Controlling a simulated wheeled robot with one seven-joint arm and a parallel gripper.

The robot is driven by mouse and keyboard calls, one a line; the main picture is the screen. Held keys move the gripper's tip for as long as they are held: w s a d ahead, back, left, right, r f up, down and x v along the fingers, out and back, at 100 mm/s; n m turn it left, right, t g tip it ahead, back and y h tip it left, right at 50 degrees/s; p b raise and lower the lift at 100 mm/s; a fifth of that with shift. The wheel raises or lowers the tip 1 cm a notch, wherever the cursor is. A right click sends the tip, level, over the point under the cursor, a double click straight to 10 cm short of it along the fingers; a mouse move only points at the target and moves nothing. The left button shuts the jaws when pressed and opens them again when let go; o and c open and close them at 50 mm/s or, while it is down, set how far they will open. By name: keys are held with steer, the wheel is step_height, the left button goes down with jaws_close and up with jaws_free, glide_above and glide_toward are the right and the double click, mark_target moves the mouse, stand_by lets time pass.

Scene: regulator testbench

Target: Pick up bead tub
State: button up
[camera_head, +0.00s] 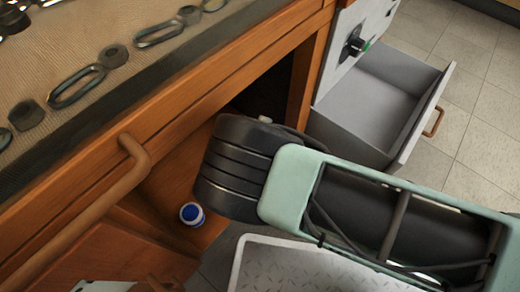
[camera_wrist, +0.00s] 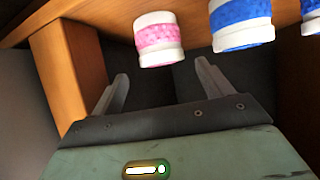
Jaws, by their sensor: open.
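In the wrist view a white-capped tub with pink beads (camera_wrist: 159,38) stands ahead of my gripper (camera_wrist: 161,70). To its right are a tub with blue beads (camera_wrist: 240,24) and another blue tub (camera_wrist: 312,14), cut off by the picture edge. My gripper is open, with its two fingers apart and nothing between them. The pink tub shows beyond the gap, apart from the fingers. My arm hides my gripper and the other tubs there.
My arm reaches into the open wooden cabinet (camera_head: 165,195) under the bench. A wooden panel (camera_wrist: 64,70) stands left of my gripper. An open grey drawer (camera_head: 365,105) and a metal tray (camera_head: 300,265) are near my arm. Chain links (camera_head: 77,87) lie on the bench top.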

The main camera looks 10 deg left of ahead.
steer(key=b+x, duration=0.1)
steer(key=x, duration=0.1)
steer(key=b+x, duration=0.2)
steer(key=shift+s+f+b, duration=0.25)
steer(key=shift+f+b, duration=0.05)
steer(key=shift+w+a, duration=0.35)
steer(key=shift+a, duration=0.1)
steer(key=c, duration=1.1)
